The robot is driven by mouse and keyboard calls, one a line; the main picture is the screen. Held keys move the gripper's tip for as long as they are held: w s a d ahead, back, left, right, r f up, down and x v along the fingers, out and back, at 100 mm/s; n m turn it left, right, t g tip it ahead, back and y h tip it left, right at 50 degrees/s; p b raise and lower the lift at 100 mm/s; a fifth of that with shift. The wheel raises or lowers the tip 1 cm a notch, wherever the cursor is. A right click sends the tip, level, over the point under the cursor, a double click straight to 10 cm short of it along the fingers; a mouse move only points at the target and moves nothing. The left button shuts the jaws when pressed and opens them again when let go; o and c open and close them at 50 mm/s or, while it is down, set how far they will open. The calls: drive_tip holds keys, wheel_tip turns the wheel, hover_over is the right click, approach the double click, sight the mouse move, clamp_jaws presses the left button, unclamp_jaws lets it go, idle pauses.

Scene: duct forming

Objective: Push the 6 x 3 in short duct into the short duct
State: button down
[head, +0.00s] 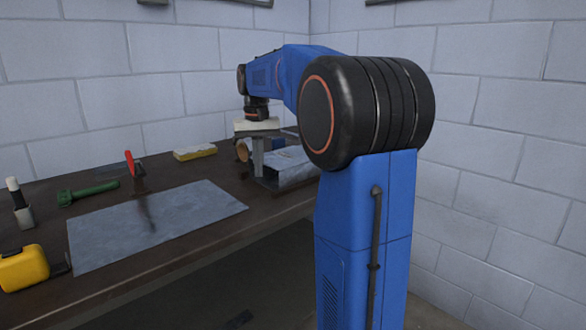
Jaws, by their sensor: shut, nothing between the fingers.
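A grey sheet-metal duct (292,173) lies at the right end of the workbench, with an open end facing the front. My arm hides its right part, and I cannot tell whether one duct or two fitted together show there. My gripper (258,173) points down just at the left side of the duct. Its fingers are shut with nothing between them. I cannot tell whether the fingertips touch the duct.
A flat metal sheet (180,214) covers the middle of the bench (165,256). A yellow block (195,152), a green tool (88,193), a red-topped item (130,163) and a yellow case (22,267) lie around it. A brown round object (242,150) is behind my gripper.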

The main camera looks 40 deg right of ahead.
sight(270, 161)
drive_tip(key=shift+w+d, duration=0.1)
drive_tip(key=shift+d, duration=2.95)
drive_tip(key=shift+a, duration=0.15)
drive_tip(key=shift+a, duration=0.6)
drive_tip(key=shift+r, duration=3.5)
